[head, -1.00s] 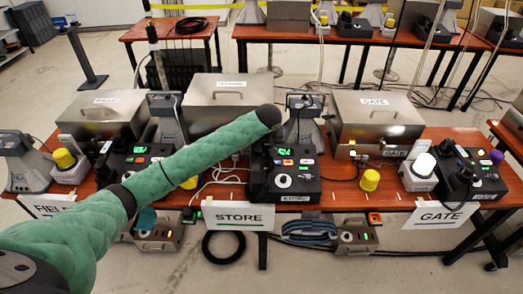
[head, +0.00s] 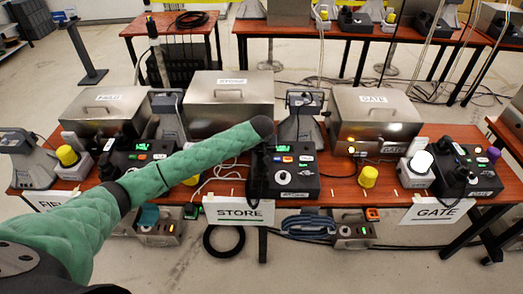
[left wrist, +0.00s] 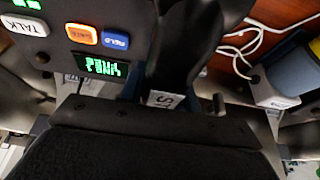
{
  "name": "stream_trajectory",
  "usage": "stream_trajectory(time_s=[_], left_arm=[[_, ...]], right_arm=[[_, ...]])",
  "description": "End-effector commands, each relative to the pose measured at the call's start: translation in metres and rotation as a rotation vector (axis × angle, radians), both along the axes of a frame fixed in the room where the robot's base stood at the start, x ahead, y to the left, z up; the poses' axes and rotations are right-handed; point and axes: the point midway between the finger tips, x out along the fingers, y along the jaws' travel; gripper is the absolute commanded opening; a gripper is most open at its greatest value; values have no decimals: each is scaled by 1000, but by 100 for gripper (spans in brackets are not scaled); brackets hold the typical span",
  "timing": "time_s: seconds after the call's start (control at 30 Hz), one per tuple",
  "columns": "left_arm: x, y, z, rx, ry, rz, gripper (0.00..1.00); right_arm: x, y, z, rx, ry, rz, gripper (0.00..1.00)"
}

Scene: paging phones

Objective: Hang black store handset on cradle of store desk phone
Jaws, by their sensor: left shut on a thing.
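The store desk phone (head: 300,183) stands on the near table behind the STORE sign, with a green lit display and several buttons. Its display (left wrist: 98,67) and TALK button also show in the left wrist view. My left arm reaches in from the left, and my left gripper (head: 262,127) is over the phone's left side. It is shut on the black store handset (left wrist: 195,40), which has a blue part and a white label beginning with S. The handset is close beside the phone's face; its contact with the cradle is hidden. My right gripper is not in view.
The field phone (head: 138,158) and gate phone (head: 465,170) stand to the left and right. Metal boxes (head: 232,98) line the back of the table. A yellow-capped item (head: 368,177) stands right of the store phone. White cables lie to its left.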

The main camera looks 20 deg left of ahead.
Motion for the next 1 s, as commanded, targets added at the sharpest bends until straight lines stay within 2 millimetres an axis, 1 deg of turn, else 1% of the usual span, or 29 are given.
stream_trajectory(time_s=[0.1, 0.13, 0.2, 0.23, 0.5, 0.67, 0.8, 1.0], left_arm=[[0, 0, -2, 0, 0, 0, 3], [0, 0, -2, 0, 0, 0, 36], [0, 0, -2, 0, 0, 0, 50], [0, 0, -2, 0, 0, 0, 54], [0, 0, -2, 0, 0, 0, 54], [-2, -1, 6, 0, -1, -1, 54], [-10, -4, 24, -1, -1, -2, 54], [-25, -8, 61, -1, -2, -2, 54]], right_arm=[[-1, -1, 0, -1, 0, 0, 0], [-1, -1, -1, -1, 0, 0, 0], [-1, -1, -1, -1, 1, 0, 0], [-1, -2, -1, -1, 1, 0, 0], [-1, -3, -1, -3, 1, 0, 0], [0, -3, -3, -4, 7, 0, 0], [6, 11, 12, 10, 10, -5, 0], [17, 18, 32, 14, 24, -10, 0]])
